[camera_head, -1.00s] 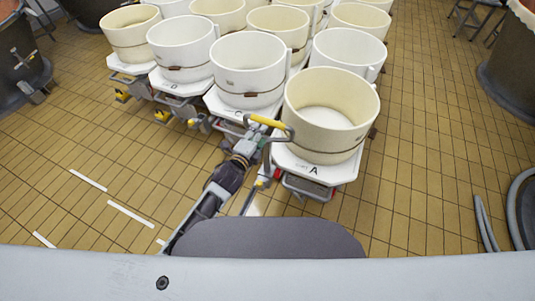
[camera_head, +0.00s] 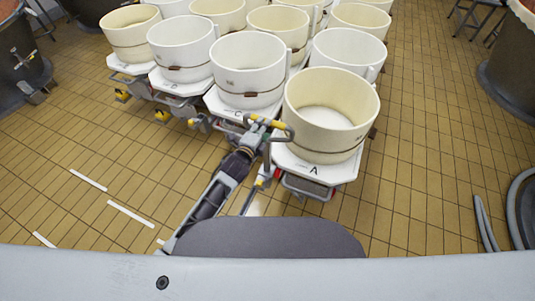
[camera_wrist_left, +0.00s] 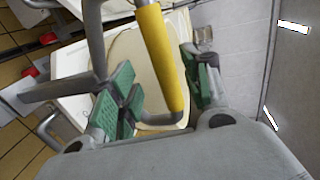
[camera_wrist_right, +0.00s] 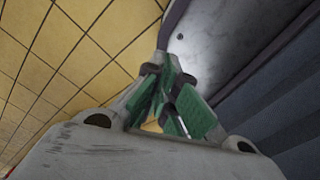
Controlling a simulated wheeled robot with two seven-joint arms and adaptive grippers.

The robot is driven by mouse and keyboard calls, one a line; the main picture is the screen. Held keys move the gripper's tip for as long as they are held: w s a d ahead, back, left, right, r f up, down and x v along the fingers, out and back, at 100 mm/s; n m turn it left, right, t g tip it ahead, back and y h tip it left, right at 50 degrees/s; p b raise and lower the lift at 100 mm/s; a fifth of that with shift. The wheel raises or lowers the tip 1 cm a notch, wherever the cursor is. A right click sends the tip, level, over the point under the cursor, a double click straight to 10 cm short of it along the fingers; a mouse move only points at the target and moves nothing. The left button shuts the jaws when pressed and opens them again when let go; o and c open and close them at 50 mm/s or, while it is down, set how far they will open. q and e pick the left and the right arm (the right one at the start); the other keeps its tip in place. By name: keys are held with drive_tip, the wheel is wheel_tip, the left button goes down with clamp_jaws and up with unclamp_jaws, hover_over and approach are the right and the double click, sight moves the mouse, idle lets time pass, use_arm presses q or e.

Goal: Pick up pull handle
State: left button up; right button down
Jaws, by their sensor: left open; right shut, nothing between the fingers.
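The pull handle (camera_head: 279,126) is a grey bar with a yellow grip, on the front of the cart marked A. In the left wrist view the yellow grip (camera_wrist_left: 160,55) runs between the two green-padded fingers of my left gripper (camera_wrist_left: 158,90). The left gripper is open around the grip, with a gap visible on the right side. In the head view my left gripper (camera_head: 257,130) is at the handle and covers part of it. My right gripper (camera_wrist_right: 174,95) shows only in its wrist view, shut and empty, near the tiled floor and a grey surface.
Cart A (camera_head: 313,170) carries a cream vat (camera_head: 330,115). Several other carts with white and cream vats stand behind and to the left. Dark vats (camera_head: 510,75) stand at the sides.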

use_arm(q)
drive_tip(key=x, duration=0.4)
drive_tip(key=shift+w+r, duration=0.15)
drive_tip(key=shift+r, duration=0.1)
drive_tip(key=shift+w+d+f, duration=0.1)
drive_tip(key=shift+w+d, duration=0.05)
drive_tip(key=shift+w, duration=0.1)
use_arm(e)
drive_tip(key=shift+s+a+r, duration=0.1)
drive_tip(key=shift+a+r, duration=0.1)
drive_tip(key=shift+a, duration=0.4)
use_arm(q)
drive_tip(key=shift+c, duration=0.2)
